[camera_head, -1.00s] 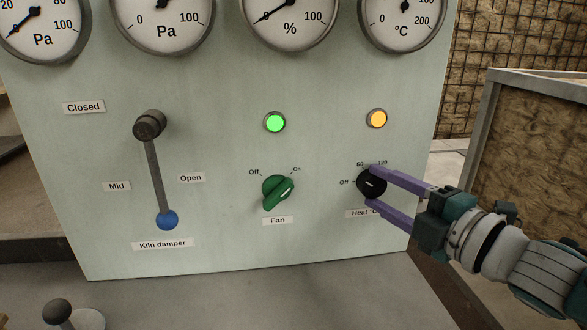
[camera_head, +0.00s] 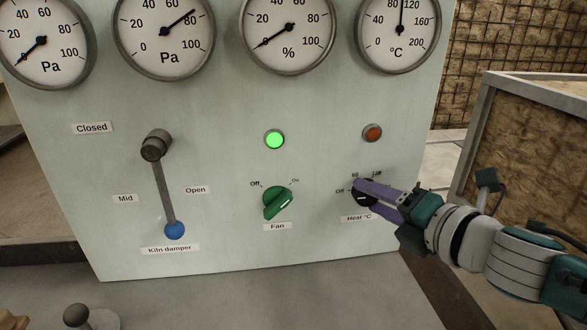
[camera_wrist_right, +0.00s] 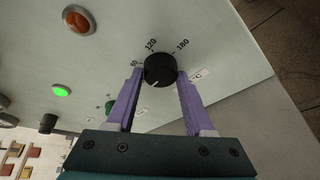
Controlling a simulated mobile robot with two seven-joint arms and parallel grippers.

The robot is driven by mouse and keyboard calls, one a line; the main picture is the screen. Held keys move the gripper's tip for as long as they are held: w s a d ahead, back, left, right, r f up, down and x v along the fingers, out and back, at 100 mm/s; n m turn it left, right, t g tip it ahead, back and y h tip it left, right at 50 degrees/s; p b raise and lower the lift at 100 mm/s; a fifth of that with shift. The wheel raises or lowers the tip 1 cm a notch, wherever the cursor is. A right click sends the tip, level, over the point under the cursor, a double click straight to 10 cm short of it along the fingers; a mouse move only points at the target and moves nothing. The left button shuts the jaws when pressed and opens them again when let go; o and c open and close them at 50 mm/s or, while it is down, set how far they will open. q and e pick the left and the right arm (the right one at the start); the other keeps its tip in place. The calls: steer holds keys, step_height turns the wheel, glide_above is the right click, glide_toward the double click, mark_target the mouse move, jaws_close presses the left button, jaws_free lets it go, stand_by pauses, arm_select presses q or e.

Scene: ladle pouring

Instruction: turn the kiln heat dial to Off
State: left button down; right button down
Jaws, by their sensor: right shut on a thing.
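The black heat dial (camera_head: 362,200) is at the lower right of the pale green panel, above its "Heat °C" label. My right gripper (camera_head: 364,190) is shut on the dial, with purple fingers on either side of it. In the right wrist view, the dial (camera_wrist_right: 160,68) sits between the fingertips of my right gripper (camera_wrist_right: 159,78). The dial's white mark is on the Off side, past 60; a finger hides the Off label in that view, so exact alignment is unclear. The lamp (camera_head: 372,133) above the dial is dull orange-red. My left gripper is not in view.
The green fan knob (camera_head: 278,201) and a lit green lamp (camera_head: 274,139) are left of the dial. The damper lever (camera_head: 166,190) with a blue end is further left. Gauges line the panel top.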

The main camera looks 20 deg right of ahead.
stand_by(0.4)
steer(key=c, duration=0.7)
jaws_free()
steer(key=o, duration=0.4)
steer(key=shift+s, duration=0.1)
steer(key=p+v, duration=0.1)
steer(key=v, duration=0.8)
steer(key=shift+s+r, duration=0.1)
steer(key=shift+s, duration=0.3)
